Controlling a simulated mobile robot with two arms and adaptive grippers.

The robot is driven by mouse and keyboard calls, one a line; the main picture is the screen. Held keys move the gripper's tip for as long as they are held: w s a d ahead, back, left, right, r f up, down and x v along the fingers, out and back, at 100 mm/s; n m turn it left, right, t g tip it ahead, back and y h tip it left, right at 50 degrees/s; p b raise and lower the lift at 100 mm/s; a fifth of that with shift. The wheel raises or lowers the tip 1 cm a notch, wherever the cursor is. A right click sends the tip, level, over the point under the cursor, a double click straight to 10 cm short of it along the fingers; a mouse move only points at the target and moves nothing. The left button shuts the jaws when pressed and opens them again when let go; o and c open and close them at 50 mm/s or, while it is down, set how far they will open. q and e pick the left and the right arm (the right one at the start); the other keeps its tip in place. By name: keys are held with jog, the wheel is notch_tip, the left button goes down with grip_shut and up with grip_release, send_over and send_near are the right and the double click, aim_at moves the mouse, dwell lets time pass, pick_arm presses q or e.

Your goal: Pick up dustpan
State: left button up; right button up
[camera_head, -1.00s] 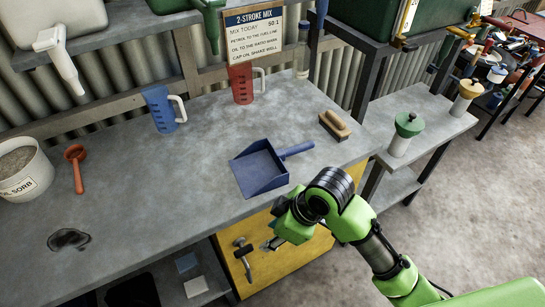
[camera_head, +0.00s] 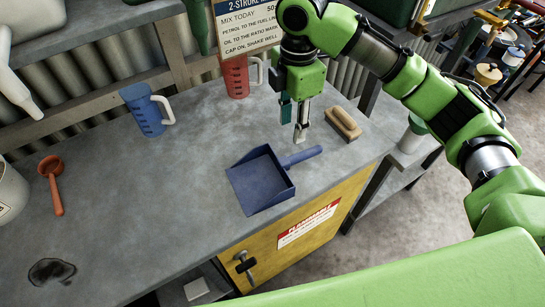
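The blue dustpan (camera_head: 259,184) lies on the grey workbench, its open pan toward the lower left and its handle (camera_head: 302,156) pointing to the upper right. My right gripper (camera_head: 292,132) points down above the bench, just behind the handle in the picture. Its fingers show a gap between them and hold nothing, so it is open. I cannot tell its exact height over the handle. My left gripper is not in view.
A wooden brush (camera_head: 343,124) lies right of the handle. A red jug (camera_head: 236,77) and a blue jug (camera_head: 143,112) stand at the back. A red scoop (camera_head: 52,183) and a dark stain (camera_head: 52,271) are on the left. The bench (camera_head: 140,210) is clear left of the dustpan.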

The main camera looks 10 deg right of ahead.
aim_at(289, 159)
jog(key=s+f, duration=0.2)
jog(key=shift+f+p, duration=0.3)
notch_tip(289, 159, down, 4)
jog(key=shift+r, duration=0.2)
jog(key=shift+w+a+f+p, duration=0.1)
jog(key=shift+w+f+p, duration=0.1)
jog(key=shift+f+p, duration=0.15)
jog(key=f, duration=0.1)
jog(key=f+p, duration=0.1)
jog(key=f, duration=0.2)
jog(key=shift+a+p, duration=0.25)
jog(key=shift+p, duration=0.1)
jog(key=shift+f, duration=0.35)
jog(key=shift+w+f, duration=0.15)
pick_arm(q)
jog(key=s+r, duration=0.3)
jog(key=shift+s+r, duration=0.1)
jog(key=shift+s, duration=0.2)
pick_arm(e)
grip_shut()
